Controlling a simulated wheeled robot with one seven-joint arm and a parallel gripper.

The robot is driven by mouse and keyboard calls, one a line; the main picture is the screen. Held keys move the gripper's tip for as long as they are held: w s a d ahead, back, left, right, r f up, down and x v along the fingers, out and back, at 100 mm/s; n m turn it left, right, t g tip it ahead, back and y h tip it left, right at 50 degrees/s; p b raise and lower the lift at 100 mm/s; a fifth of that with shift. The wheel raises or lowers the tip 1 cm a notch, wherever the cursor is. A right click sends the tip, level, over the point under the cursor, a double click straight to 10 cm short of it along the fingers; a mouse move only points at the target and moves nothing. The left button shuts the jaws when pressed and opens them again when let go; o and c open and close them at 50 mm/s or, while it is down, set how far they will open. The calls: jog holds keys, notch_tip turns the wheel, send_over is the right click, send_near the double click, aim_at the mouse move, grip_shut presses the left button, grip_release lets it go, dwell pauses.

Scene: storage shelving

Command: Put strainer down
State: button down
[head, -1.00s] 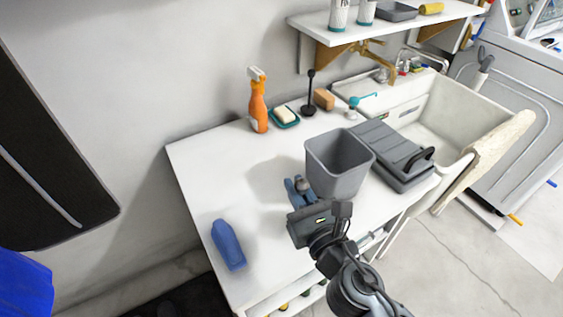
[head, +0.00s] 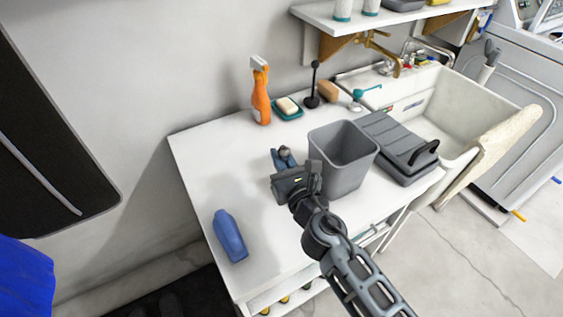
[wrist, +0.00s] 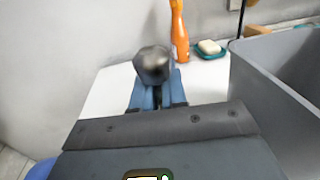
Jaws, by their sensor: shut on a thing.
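My gripper (head: 284,158) is over the white table, left of the grey bin. Its blue fingers are shut on a small dark grey, rounded thing, the strainer (wrist: 153,64), which shows at the fingertips in the wrist view. In the head view the strainer (head: 284,150) is small and partly hidden by the fingers. I cannot tell whether it touches the tabletop. The white table (head: 200,165) has bare surface around and left of my gripper.
A grey bin (head: 343,160) stands close to the right of my gripper. A blue bottle (head: 229,236) is at the table's front left. An orange spray bottle (head: 261,95), a soap dish (head: 287,108) and a black plunger-like thing (head: 312,90) stand along the back. A grey case (head: 400,150) lies beside the sink.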

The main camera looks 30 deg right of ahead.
jog(key=shift+f, duration=0.15)
jog(key=c, duration=1.2)
grip_release()
jog(key=shift+o, duration=0.2)
jog(key=shift+s+r, duration=0.1)
jog(key=shift+r, duration=0.1)
jog(key=s+a+b, duration=0.1)
jog(key=s+b, duration=0.1)
jog(key=s, duration=0.9)
jog(key=shift+s+a, duration=0.35)
jog(key=shift+a, duration=0.05)
